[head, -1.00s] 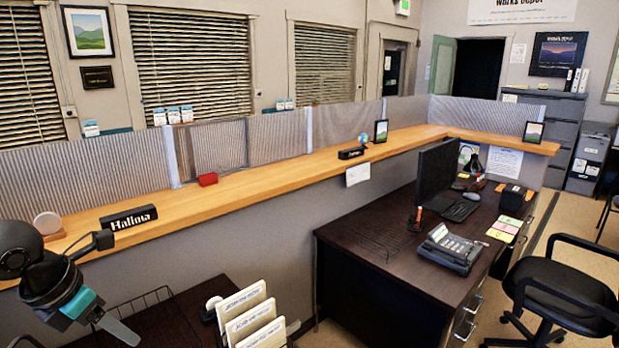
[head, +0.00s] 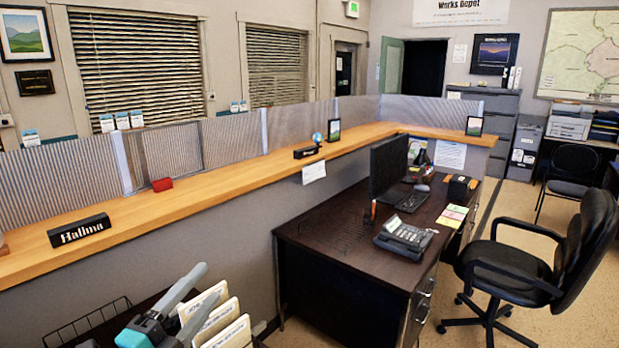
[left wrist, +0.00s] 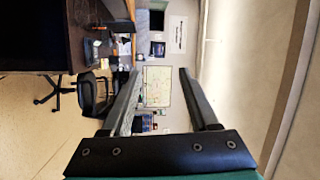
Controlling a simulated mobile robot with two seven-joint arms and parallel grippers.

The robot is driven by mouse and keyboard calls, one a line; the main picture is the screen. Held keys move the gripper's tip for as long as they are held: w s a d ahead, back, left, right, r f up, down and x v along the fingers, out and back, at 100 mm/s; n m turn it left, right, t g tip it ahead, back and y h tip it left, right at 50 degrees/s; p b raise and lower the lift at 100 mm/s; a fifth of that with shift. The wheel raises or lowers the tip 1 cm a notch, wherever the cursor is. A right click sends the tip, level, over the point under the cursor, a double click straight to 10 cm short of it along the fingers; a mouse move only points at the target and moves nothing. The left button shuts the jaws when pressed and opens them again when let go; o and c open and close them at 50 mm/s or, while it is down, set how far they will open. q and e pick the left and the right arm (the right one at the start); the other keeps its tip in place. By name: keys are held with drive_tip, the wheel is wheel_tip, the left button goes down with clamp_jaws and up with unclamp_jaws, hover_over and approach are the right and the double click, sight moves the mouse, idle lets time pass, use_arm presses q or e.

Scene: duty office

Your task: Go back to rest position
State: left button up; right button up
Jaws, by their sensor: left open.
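My left gripper (head: 211,281) is at the bottom left of the head view, in front of upright white file folders (head: 228,322). Its two grey fingers are apart and point up and to the right. In the left wrist view, the open fingers (left wrist: 160,76) have nothing between them, and the room appears turned on its side. My right gripper is in neither view.
A wooden counter (head: 200,199) with a name plate (head: 79,229) runs along the left. A dark desk (head: 330,232) with a phone (head: 404,237) stands mid-view. A black chair (head: 530,265) is on the right, with open floor around it.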

use_arm(q)
drive_tip(key=s+a+f+n+g+y, duration=0.3)
drive_tip(key=f+n+y, duration=0.1)
drive_tip(key=f+n, duration=0.3)
drive_tip(key=s+a+f+n+g+y, duration=0.2)
drive_tip(key=s+a+f+n+y, duration=0.1)
drive_tip(key=f+n+y, duration=0.3)
drive_tip(key=s+d+f+n+g+h, duration=0.2)
drive_tip(key=s+d+f+n+g, duration=0.1)
drive_tip(key=s+f+g, duration=0.4)
drive_tip(key=s+d+f+n+g+h, duration=0.25)
drive_tip(key=s+d+f, duration=0.2)
drive_tip(key=s, duration=0.55)
wheel_tip(320, 180, down, 24)
drive_tip(key=s+a+g+b, duration=0.1)
drive_tip(key=b, duration=0.2)
drive_tip(key=s+a+f+g+b, duration=0.1)
drive_tip(key=s+f+b, duration=0.3)
drive_tip(key=s+f, duration=0.4)
drive_tip(key=s+a+f+y+b, duration=0.1)
drive_tip(key=s+f+b, duration=0.3)
drive_tip(key=s+f, duration=0.4)
wheel_tip(320, 180, down, 7)
drive_tip(key=shift+a+r+m+g, duration=0.2)
drive_tip(key=shift+a+m+g, duration=0.15)
drive_tip(key=shift+a, duration=0.1)
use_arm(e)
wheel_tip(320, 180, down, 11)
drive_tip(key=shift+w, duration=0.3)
